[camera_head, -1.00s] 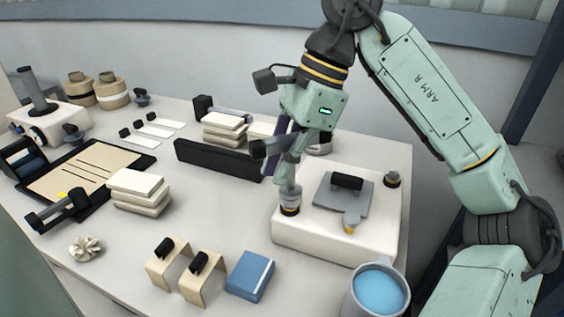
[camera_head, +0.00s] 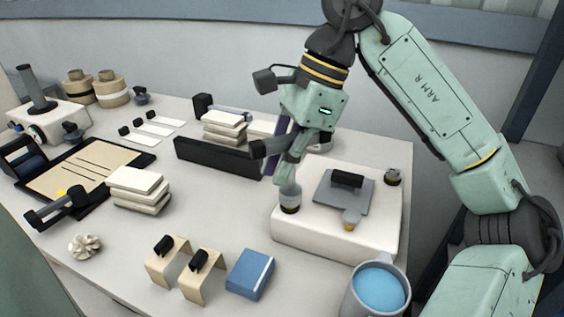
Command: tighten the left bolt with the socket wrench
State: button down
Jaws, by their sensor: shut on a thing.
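My gripper (camera_head: 287,172) points down over the left front part of a white block (camera_head: 335,238). It is shut on what looks like the socket wrench. A grey upright cylinder with a dark lower end (camera_head: 290,196), seemingly the socket, stands at the fingertips over the block's left side. The left bolt is not clearly seen and seems hidden under it. A grey and black bar (camera_head: 264,148) sticks out left of my fingers; I cannot tell if it is the wrench handle. Another bolt (camera_head: 392,177) stands at the block's back right corner.
A grey plate with a black grip (camera_head: 346,181) and a small grey knob (camera_head: 351,219) sit on the block. A mug of blue liquid (camera_head: 379,290), a blue box (camera_head: 250,274) and two tan brackets (camera_head: 203,274) stand in front.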

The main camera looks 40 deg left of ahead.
dwell(0.3)
jog(key=shift+w+f+m+y+b, duration=0.1)
jog(key=shift+f+m+y+b, duration=0.15)
jog(key=shift+m+b, duration=0.45)
jog(key=shift+a+r+m+t, duration=0.15)
jog(key=shift+m+t, duration=0.15)
jog(key=shift+m, duration=0.1)
jog(key=shift+w+m+y+b, duration=0.1)
jog(key=shift+m+y+b, duration=0.25)
jog(key=shift+m, duration=0.65)
jog(key=shift+t, duration=0.3)
jog(key=shift+m, duration=0.3)
